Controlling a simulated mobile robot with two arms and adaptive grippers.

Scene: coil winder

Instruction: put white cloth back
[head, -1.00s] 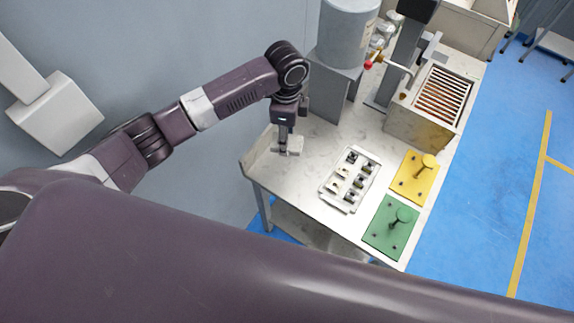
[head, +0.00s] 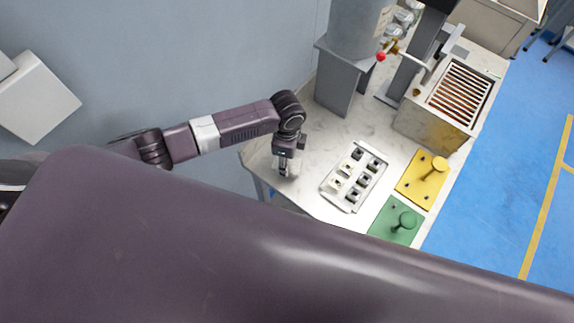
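My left gripper (head: 283,170) points down over the left end of the pale marble-look tabletop (head: 320,125), left of the tray of small parts. Its fingers are small in the head view, and I cannot tell whether they are open or shut. I cannot make out a white cloth clearly; any pale cloth at the fingers blends with the tabletop. My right gripper is not in view. A large purple link of my own arm covers the lower part of the picture.
A white tray (head: 327,188) holds several small dark and pale parts. Right of it are a yellow plate (head: 414,188) and a green plate (head: 390,229) with knobs. A slotted box (head: 424,131) and a grey cylinder on a stand (head: 352,30) stand farther back.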

